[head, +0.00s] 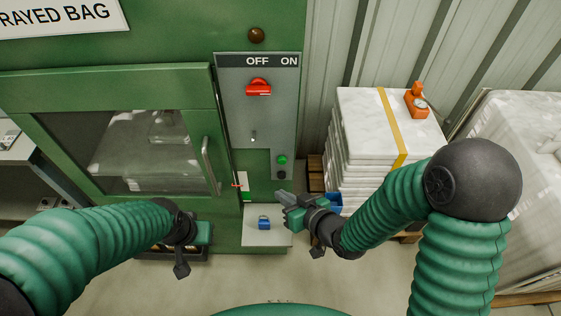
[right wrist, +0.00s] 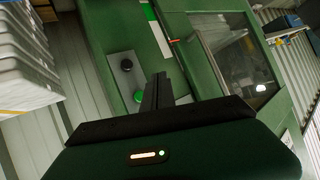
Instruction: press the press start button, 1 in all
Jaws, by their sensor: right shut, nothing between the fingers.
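The green push button (head: 282,159) sits low on the grey control panel (head: 238,110) of the green press, just above a black button (head: 281,174). In the right wrist view the green button (right wrist: 138,96) is partly beside the fingers, with the black button (right wrist: 126,65) farther along the panel. My right gripper (head: 280,196) is shut and empty, below the two buttons; its fingers (right wrist: 157,90) point towards the press, and I see no contact with the green button. My left gripper (head: 186,240) hangs at the lower left before the press; its fingers are unclear.
A red rotary switch (head: 258,87) sits under the OFF ON label. A stack of white bags (head: 365,125) with an orange device (head: 416,100) stands right. The press door (head: 130,140) is shut.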

